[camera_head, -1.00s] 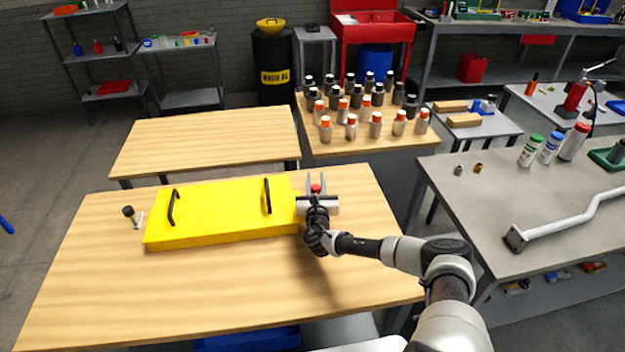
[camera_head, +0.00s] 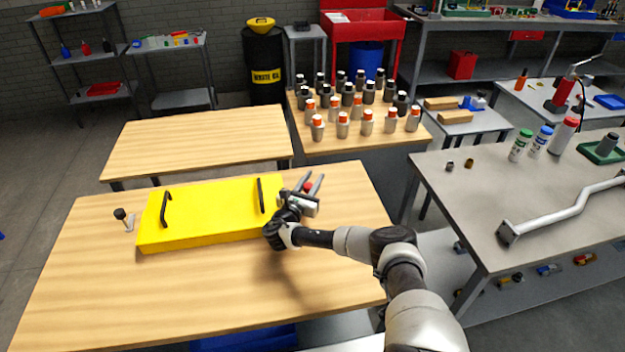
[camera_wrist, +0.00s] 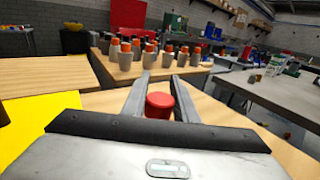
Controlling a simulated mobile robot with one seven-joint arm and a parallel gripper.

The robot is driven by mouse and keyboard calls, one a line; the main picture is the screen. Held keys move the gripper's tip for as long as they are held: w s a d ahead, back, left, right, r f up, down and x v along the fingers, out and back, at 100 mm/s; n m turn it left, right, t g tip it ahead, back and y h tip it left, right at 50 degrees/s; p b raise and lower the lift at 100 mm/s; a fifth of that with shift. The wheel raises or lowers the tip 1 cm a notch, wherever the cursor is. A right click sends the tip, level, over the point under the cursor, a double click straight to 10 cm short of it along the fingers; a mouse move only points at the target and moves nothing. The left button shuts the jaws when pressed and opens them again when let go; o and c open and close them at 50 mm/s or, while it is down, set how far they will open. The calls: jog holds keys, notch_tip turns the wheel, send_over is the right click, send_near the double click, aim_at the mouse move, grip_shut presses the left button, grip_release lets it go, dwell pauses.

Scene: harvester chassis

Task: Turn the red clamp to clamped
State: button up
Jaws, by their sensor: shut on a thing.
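The red clamp shows as a red knob (camera_head: 308,187) at the right end of the yellow panel (camera_head: 215,212) on the near wooden table. My gripper (camera_head: 310,184) is at that end, with its two grey fingers on either side of the knob. In the wrist view the red knob (camera_wrist: 160,103) sits between the fingers, and my gripper (camera_wrist: 160,88) is shut on it. The clamp's base and lower parts are hidden behind my gripper. A black-knobbed clamp (camera_head: 122,215) stands at the panel's left end.
The panel carries two black handles (camera_head: 167,210). An empty wooden table (camera_head: 200,140) stands behind. Several orange-capped bottles (camera_head: 342,125) stand on another table. A grey workbench (camera_head: 470,195) with a bent metal bar (camera_head: 560,210) is at the right. The near table's front is clear.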

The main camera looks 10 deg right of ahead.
jog(key=shift+r, duration=0.2)
jog(key=o, duration=1.1)
jog(key=shift+f, duration=0.1)
jog(key=shift+c, duration=0.2)
notch_tip(320, 180, up, 10)
